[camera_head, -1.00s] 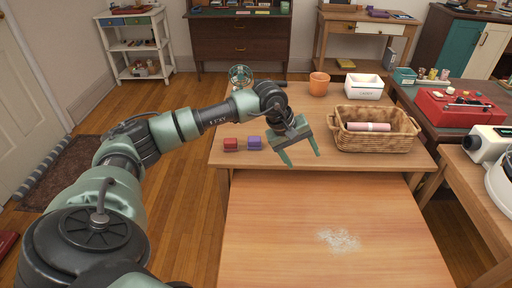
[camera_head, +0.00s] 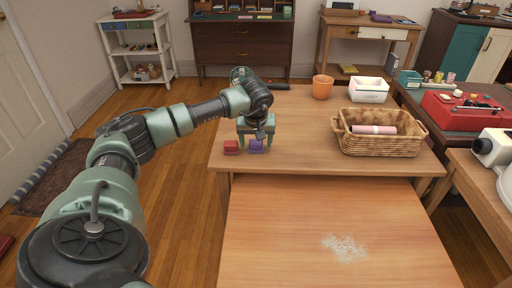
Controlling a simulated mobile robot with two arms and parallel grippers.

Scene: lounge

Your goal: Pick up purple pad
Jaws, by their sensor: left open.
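The purple pad (camera_head: 256,147) is a small block on the wooden table (camera_head: 300,167), near its front left corner, right of a similar red block (camera_head: 231,147). My left gripper (camera_head: 257,141) points down over the purple pad, with its two green fingers open. In the picture the fingertips lie to either side of the pad's upper part; I cannot tell whether they touch it. My right gripper is not in view.
A wicker basket (camera_head: 378,146) holding a pink roll stands on the right of the table. An orange cup (camera_head: 322,87) and a white box (camera_head: 369,90) stand behind it. A lower wooden surface (camera_head: 290,230) in front bears a pale powdery patch (camera_head: 344,247).

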